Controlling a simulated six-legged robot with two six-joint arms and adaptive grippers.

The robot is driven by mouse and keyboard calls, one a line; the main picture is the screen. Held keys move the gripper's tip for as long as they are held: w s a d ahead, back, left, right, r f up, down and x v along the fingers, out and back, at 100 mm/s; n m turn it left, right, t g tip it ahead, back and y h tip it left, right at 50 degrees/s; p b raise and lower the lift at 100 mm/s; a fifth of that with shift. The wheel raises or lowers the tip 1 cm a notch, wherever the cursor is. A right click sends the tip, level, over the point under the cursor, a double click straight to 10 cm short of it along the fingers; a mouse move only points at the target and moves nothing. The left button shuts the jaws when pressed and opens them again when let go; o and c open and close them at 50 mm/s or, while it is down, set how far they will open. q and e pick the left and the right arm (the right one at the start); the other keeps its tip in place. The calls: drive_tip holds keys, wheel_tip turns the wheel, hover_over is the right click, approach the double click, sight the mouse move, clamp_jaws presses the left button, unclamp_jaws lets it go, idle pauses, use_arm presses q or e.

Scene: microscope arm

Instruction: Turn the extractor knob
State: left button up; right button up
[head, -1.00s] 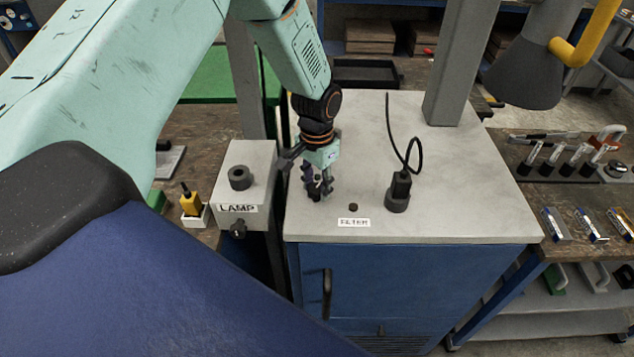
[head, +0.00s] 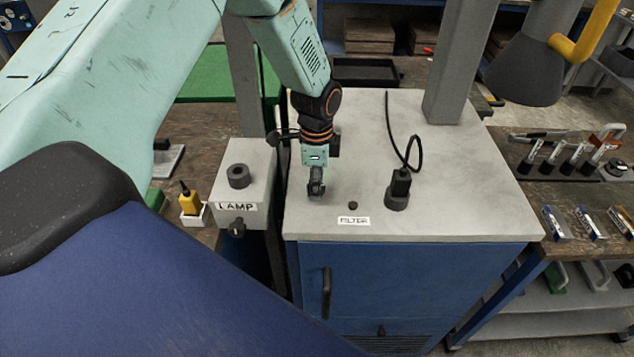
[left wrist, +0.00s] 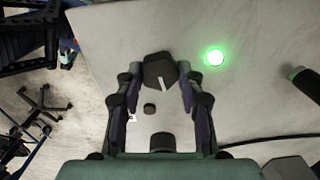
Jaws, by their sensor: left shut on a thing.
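The extractor knob (left wrist: 160,72) is dark, with a white pointer line, and sits between my fingertips in the left wrist view. In the head view my gripper hides it on the grey cabinet top (head: 450,190). My left gripper (head: 316,188) points down there, shut on the knob; its fingertips also show on both sides of the knob in the left wrist view (left wrist: 158,72). A round green light (left wrist: 215,57) glows near the knob. My right gripper is not in view.
A small dark button (head: 353,206) sits behind the FILTER label (head: 354,221). A black plug with a cable (head: 398,190) stands to its right. The LAMP box (head: 243,188) is left of the cabinet. A grey post (head: 455,75) rises at the back.

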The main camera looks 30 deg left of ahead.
use_arm(q)
drive_tip(key=shift+w+r+m, duration=0.15)
drive_tip(key=shift+m, duration=0.95)
drive_tip(key=o, duration=1.2)
drive_tip(key=shift+a, duration=0.1)
wheel_tip(320, 180, up, 12)
drive_tip(key=shift+f, duration=0.1)
